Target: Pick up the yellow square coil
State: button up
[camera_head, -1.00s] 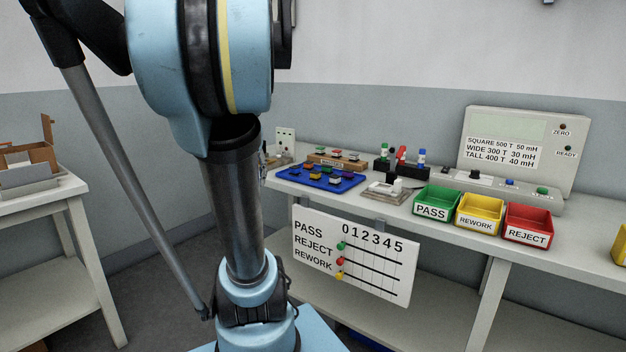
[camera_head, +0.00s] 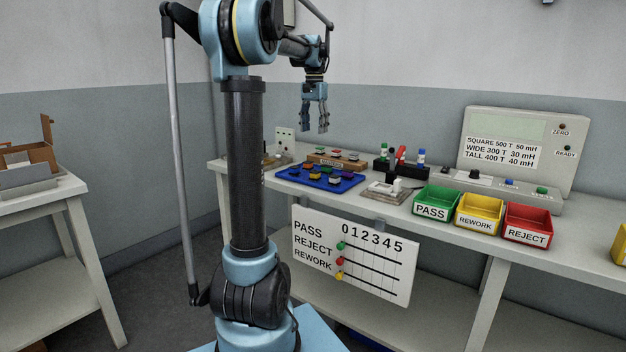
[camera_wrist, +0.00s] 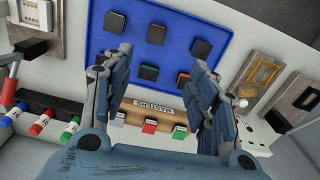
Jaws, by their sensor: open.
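A blue tray (camera_head: 321,178) on the bench holds several small dark-topped coils with coloured sides. A small yellowish coil (camera_head: 335,181) seems to sit near its front edge, but it is too small to be sure of its shape. My gripper (camera_head: 315,129) is open and empty, up in the air above and behind the tray. In the wrist view its two fingers (camera_wrist: 160,58) stand apart and hide part of the tray.
A wooden MASTERS block (camera_head: 338,160) stands behind the tray. A grey fixture (camera_head: 386,191) and a black rack (camera_head: 400,163) of coloured-capped pieces stand to the right, then PASS (camera_head: 431,211), REWORK (camera_head: 475,223) and REJECT (camera_head: 524,236) bins and a meter (camera_head: 520,150).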

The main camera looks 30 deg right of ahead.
send_over(315, 172)
jog(key=w, duration=0.1)
notch_tip(315, 172, down, 12)
jog(key=shift+r, duration=0.25)
jog(key=shift+s+f, duration=0.2)
jog(key=shift+f, duration=1.2)
jog(key=shift+s+f, duration=0.2)
jog(key=shift+f, duration=1.2)
jog(key=c, duration=1.1)
